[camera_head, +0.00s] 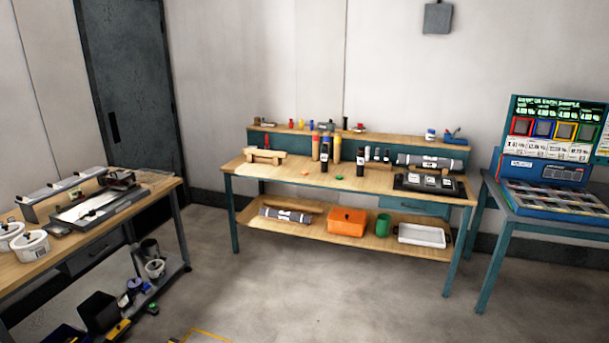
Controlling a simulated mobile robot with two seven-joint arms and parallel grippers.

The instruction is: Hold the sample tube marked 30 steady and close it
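Several small upright tubes stand on the middle workbench (270,175). They include an orange tube (316,147), a yellow one (337,150) and dark ones with pale labels, such as a black tube (361,162) and another dark tube (324,154). Smaller dark tubes (376,154) stand just to the right. The labels are too small to read, so I cannot tell which tube is marked 30. A small green disc (340,178) and an orange disc (305,171) lie flat on the bench top near the tubes. Neither of my grippers is in view.
Grey rolls lie on the bench's right (432,162) and lower shelf (285,214). An orange box (347,221), green mug (383,225) and white tray (422,236) share that shelf. A left table (20,270) holds white tubs. A blue display case (550,170) stands right. Open floor lies between.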

